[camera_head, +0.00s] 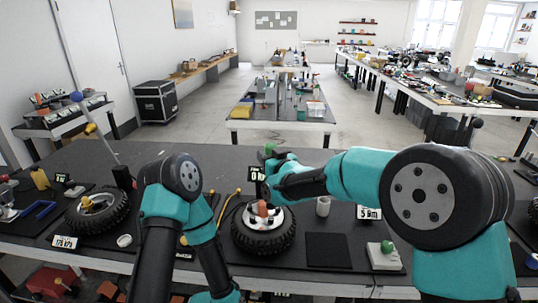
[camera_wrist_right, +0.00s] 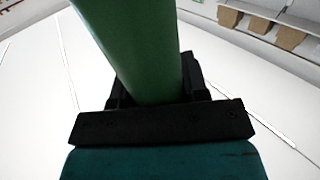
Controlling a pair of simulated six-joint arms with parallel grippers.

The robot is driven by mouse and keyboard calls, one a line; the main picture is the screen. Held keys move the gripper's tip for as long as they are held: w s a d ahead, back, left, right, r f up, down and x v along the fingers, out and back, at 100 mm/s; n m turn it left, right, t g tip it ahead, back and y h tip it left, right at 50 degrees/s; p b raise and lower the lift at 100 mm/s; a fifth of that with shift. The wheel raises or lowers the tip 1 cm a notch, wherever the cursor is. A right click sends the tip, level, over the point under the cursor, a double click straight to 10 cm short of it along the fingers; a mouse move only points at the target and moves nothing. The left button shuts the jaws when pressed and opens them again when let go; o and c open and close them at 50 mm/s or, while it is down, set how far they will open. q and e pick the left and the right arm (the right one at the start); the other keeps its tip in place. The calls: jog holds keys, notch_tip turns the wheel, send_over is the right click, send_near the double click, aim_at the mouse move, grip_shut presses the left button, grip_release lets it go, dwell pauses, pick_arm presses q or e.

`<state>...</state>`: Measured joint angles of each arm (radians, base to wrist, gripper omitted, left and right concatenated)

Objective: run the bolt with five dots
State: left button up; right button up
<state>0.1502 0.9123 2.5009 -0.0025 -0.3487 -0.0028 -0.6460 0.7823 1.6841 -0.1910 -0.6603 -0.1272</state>
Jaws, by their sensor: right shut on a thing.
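My right gripper (camera_head: 268,163) is shut on a green cylinder-shaped thing (camera_wrist_right: 135,50), held above the bench behind the middle wheel; its green top (camera_head: 270,149) shows in the head view. The middle wheel (camera_head: 262,240) lies flat on the bench, a black tyre with a pale hub. An orange-brown piece (camera_head: 262,209) stands on its hub. Another wheel (camera_head: 97,215) with a yellowish piece on its hub lies at the left. Bolts and any dots are too small to tell. My left arm folds in front of the bench and its gripper is not in view.
A black square mat (camera_head: 327,250) lies right of the middle wheel. A white box with a green knob (camera_head: 383,255) and a pale cup (camera_head: 323,206) are nearby. Cards stand on the bench, one reading 175 kPa (camera_head: 65,243). A yellow cable (camera_head: 229,207) lies between the wheels.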

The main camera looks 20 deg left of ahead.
jog(key=shift+f, duration=0.1)
jog(key=shift+f, duration=3.05)
jog(key=shift+r, duration=0.1)
jog(key=shift+r, duration=2.8)
